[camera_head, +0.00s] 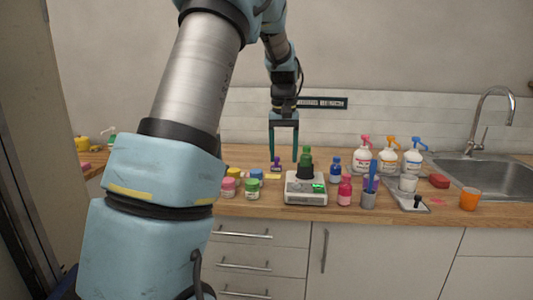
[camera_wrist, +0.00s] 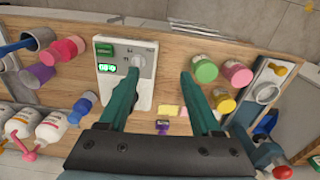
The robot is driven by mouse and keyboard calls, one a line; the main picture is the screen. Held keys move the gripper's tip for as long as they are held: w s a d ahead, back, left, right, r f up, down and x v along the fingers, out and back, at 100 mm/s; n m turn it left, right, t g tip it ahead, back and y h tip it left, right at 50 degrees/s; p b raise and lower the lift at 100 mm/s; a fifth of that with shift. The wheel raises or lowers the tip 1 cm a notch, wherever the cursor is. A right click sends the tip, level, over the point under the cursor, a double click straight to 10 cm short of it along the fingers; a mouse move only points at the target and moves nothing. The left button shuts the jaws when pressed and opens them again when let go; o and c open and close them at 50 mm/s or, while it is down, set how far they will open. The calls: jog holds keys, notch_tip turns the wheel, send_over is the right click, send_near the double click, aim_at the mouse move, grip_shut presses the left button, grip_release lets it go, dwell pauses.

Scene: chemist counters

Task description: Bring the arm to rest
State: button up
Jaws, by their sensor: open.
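My gripper (camera_head: 283,158) hangs pointing down above the counter, behind and a little left of the white scale (camera_head: 305,198). Its two teal fingers are apart with nothing between them. In the wrist view my gripper (camera_wrist: 161,80) is open over bare wood, with the scale (camera_wrist: 143,98) beside and partly under the left finger. A small purple-capped item (camera_wrist: 163,127) and yellow slips lie below the gap. My arm is raised and bent across the left and top of the head view, hiding part of the counter.
The sink (camera_head: 495,178) is far right. The air around my gripper is clear.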

jog(key=s+a+f, duration=0.4)
jog(key=s+a, duration=0.4)
jog(key=s, duration=0.2)
jog(key=s+a+f+t, duration=0.1)
jog(key=s+a+f, duration=0.3)
jog(key=s+a, duration=0.4)
jog(key=s, duration=0.3)
jog(key=shift+a+f, duration=0.3)
jog(key=shift+f, duration=0.1)
jog(key=shift+c, duration=0.3)
